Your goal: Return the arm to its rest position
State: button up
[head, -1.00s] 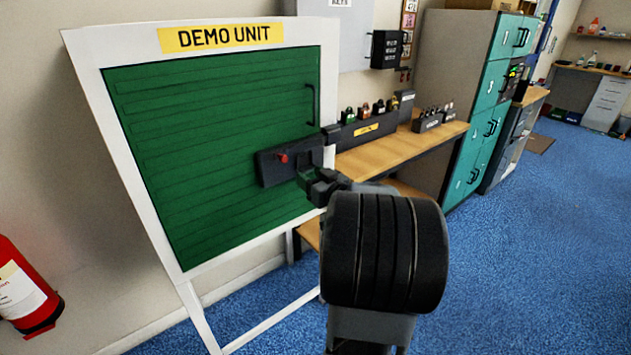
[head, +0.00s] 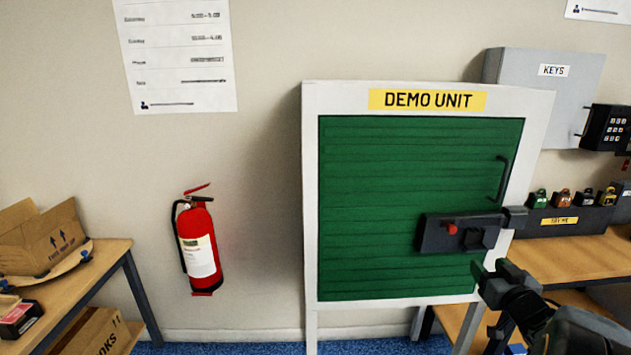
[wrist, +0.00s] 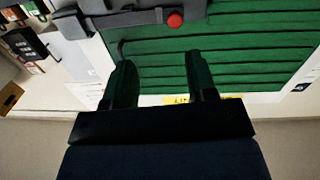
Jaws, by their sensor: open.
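My gripper (head: 490,272) is at the lower right of the head view, in front of the demo unit's lower right corner. In the wrist view its two dark fingers (wrist: 160,82) stand apart with nothing between them. The demo unit (head: 335,92) is a white-framed stand with a green slatted panel (head: 400,190). A dark lock box with a red button (head: 451,229) sits on the panel's right side, and the button also shows in the wrist view (wrist: 174,19). The gripper is apart from the lock box in the head view. Most of my arm is outside the picture.
A wooden bench (head: 570,262) with a row of padlocks (head: 563,199) stands to the right. A grey key cabinet (head: 540,95) and a black keypad box (head: 606,127) hang above it. A fire extinguisher (head: 198,245) is on the wall, left. A table (head: 100,262) with cartons stands far left.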

jog(key=s+d+f+m+g+h, duration=0.4)
jog(key=d+f+g+h, duration=0.1)
jog(key=d+f+g, duration=0.1)
jog(key=s+a+f+g, duration=0.2)
jog(key=s+a+g, duration=0.1)
jog(key=a+g, duration=0.1)
jog(key=s+a+r+n+g+y+p, duration=0.1)
jog(key=s+a+y, duration=0.1)
jog(key=a, duration=0.7)
jog(key=s+a+r+n+g+y+p, duration=0.1)
jog(key=a+n+y, duration=0.1)
jog(key=a, duration=0.8)
jog(key=s+a+r+n+g+y+p, duration=0.1)
jog(key=s+a+r+y+p, duration=0.1)
jog(key=a, duration=0.8)
jog(key=shift+s+n+g+y, duration=0.3)
jog(key=shift+n+y, duration=0.1)
jog(key=shift+y, duration=0.3)
